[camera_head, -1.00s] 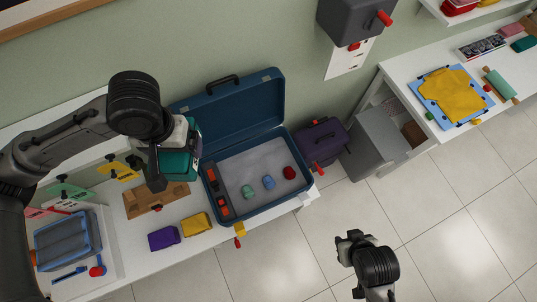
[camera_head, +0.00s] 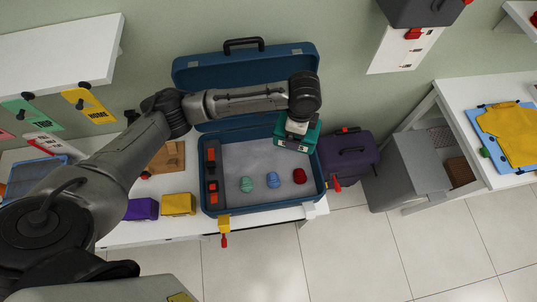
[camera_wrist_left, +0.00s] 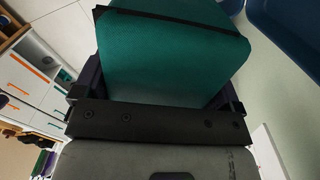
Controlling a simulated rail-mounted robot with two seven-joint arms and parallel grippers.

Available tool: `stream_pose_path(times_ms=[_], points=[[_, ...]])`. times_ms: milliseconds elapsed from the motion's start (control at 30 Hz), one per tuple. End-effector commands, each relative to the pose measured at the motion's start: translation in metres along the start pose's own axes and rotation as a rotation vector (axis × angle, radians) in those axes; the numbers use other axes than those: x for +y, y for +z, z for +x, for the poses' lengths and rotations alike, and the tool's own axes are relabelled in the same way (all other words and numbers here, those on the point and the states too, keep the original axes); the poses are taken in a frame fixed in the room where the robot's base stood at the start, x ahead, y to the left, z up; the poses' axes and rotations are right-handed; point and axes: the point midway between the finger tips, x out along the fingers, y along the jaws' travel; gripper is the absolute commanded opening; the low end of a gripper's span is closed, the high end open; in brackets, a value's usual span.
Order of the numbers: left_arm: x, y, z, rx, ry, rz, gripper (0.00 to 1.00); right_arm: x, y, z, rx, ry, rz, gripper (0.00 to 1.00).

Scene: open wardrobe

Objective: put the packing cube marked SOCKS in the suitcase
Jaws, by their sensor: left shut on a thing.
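A teal packing cube (camera_head: 293,146) is in my left gripper (camera_head: 297,129), which is shut on it. It hangs over the right rear part of the open blue suitcase (camera_head: 262,208); a pale label shows on its side, too small to read. In the left wrist view the teal cube (camera_wrist_left: 175,55) fills the space between the fingers. The suitcase stands on the white bench with its lid raised at the back. Its grey inside holds several rolled items: green (camera_head: 246,184), blue (camera_head: 273,180) and red (camera_head: 299,176). My right gripper is out of view.
A black and orange strip (camera_head: 212,177) lines the suitcase's left side. Purple (camera_head: 142,209) and yellow (camera_head: 178,204) cubes lie left of it. A purple bag (camera_head: 350,155) and grey bin (camera_head: 410,170) stand to its right. The suitcase's grey floor is clear behind the rolled items.

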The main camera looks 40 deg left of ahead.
Motion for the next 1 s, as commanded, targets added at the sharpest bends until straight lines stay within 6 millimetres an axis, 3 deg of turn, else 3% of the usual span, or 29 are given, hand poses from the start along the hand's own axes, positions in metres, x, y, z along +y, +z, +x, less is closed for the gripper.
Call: stream_pose_path(times_ms=[33, 100, 300, 400, 667, 1000], points=[[-0.004, -0.001, 0.046, 0.001, 0.006, 0.077, 0.56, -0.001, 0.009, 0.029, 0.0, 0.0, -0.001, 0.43], [-0.009, 0.0, 0.082, 0.0, 0.005, 0.193, 0.56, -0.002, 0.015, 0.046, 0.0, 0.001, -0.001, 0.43], [-0.017, 0.006, 0.166, 0.0, 0.003, 0.473, 0.56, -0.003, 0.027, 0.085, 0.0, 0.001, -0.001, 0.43], [-0.018, 0.009, 0.196, 0.001, 0.001, 0.575, 0.56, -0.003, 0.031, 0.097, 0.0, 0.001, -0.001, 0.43], [-0.021, 0.017, 0.235, 0.001, -0.001, 0.716, 0.56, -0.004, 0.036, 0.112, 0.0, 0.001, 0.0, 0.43], [-0.049, 0.073, 0.275, -0.002, 0.0, 0.728, 0.56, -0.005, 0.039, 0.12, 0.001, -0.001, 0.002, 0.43]])
